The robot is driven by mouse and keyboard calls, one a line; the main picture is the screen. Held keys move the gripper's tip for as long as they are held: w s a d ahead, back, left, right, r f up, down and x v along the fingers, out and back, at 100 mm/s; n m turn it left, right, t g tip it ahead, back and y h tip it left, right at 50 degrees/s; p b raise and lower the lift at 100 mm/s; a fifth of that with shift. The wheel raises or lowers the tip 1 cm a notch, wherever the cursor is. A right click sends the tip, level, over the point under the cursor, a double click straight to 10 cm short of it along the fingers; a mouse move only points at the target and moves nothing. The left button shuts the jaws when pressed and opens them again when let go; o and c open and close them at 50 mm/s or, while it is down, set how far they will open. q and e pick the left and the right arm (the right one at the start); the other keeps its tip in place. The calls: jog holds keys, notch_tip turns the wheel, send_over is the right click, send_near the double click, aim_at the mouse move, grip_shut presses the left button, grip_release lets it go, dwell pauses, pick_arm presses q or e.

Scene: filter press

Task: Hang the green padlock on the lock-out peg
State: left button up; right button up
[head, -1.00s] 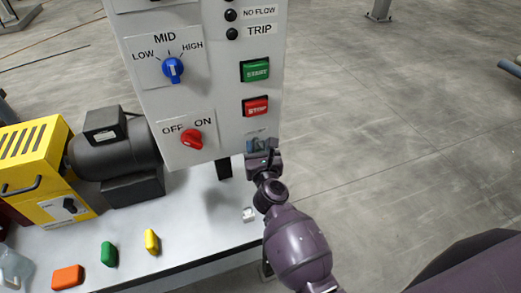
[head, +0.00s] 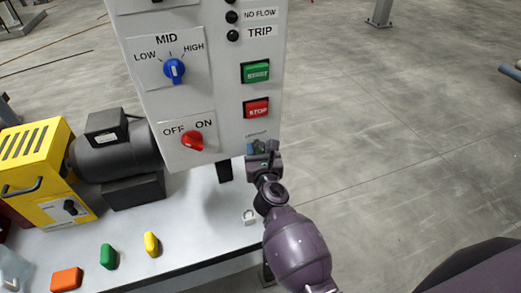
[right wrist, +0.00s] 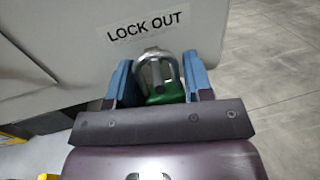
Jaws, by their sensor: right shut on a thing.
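My right gripper (head: 262,152) is at the lower right of the control panel, just under the red STOP button. In the right wrist view its two blue fingers (right wrist: 159,84) are shut on the green padlock (right wrist: 166,97). The padlock's grey shackle (right wrist: 157,66) points up, close to the panel face, just below the LOCK OUT label (right wrist: 149,26). The lock-out peg cannot be made out clearly behind the shackle, and I cannot tell whether the shackle is around it. My left gripper is not in view.
The panel (head: 220,105) carries a blue selector (head: 174,69), a red OFF/ON knob (head: 192,141) and push buttons. On the table below lie green (head: 109,256), yellow (head: 151,244) and orange (head: 67,279) pieces, and a small white item (head: 249,216). Open floor lies right.

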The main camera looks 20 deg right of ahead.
jog(key=o, duration=1)
jog(key=shift+d+f, duration=0.1)
jog(key=shift+f, duration=0.1)
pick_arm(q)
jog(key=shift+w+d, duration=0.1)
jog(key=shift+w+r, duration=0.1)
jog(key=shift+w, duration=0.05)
pick_arm(e)
jog(key=shift+a, duration=0.25)
